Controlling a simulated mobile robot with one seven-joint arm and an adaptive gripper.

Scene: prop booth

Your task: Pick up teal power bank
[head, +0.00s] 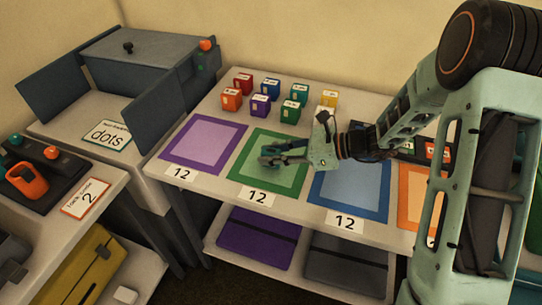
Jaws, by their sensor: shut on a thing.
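My gripper (268,155) reaches in from the right, low over the green mat (246,183) on the table. Its dark fingers point left and are closed on a small dark teal thing, which I take to be the teal power bank (271,151). The fingers cover most of it, so its outline is hard to make out. I cannot tell whether it touches the mat or is held just above it.
Several small coloured boxes (261,104) stand behind the mats. A purple mat (203,145) lies left, a blue mat (350,195) and an orange mat (411,198) right. A grey booth (150,65) stands left. Purple and grey cases lie on the shelf below.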

